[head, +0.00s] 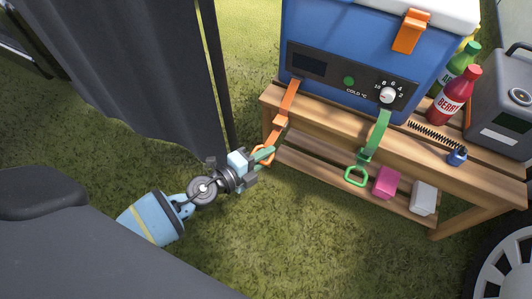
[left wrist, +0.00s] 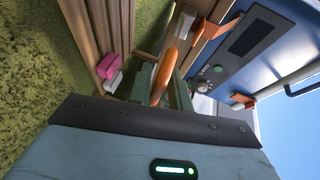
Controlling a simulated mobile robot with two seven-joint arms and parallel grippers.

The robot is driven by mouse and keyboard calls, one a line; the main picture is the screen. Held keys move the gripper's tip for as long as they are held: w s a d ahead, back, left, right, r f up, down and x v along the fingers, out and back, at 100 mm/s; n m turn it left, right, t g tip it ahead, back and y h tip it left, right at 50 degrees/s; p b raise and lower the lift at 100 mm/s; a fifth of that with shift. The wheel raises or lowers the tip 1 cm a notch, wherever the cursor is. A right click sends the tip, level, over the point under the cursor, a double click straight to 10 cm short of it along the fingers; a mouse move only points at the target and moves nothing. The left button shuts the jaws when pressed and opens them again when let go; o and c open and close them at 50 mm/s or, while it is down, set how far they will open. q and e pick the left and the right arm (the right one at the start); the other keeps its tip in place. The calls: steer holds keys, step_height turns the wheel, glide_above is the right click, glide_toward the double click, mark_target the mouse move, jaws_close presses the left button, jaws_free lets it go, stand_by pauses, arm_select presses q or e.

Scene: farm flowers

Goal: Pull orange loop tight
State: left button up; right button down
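The orange strap (head: 286,102) hangs from the front left of the blue cooler (head: 340,55). Its orange loop (head: 268,148) is at the lower end, beside the left end of the wooden bench. My left gripper (head: 264,154) is at this loop, its greenish fingertips overlapping it in the head view. In the left wrist view the orange loop (left wrist: 167,70) passes between my two dark green fingers. The frames do not make clear whether the fingers press on it. My right gripper is not in view.
A green strap (head: 378,135) with a green loop hangs farther right. The wooden bench (head: 465,185) holds the cooler, a red bottle (head: 453,95) and a green bottle; pink and white blocks sit on its lower shelf. A dark cloth and pole (head: 213,70) stand near my left arm.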

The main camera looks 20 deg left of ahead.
arm_select(q)
steer(key=shift+o, duration=1.2)
steer(key=shift+s+f, duration=0.45)
steer(key=shift+f, duration=0.05)
steer(key=shift+r, duration=0.1)
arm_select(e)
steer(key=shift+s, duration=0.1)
arm_select(q)
steer(key=shift+s+a+r, duration=0.15)
steer(key=shift+s+a, duration=0.1)
steer(key=shift+s, duration=0.1)
steer(key=v, duration=0.7)
steer(key=shift+w+r, duration=0.1)
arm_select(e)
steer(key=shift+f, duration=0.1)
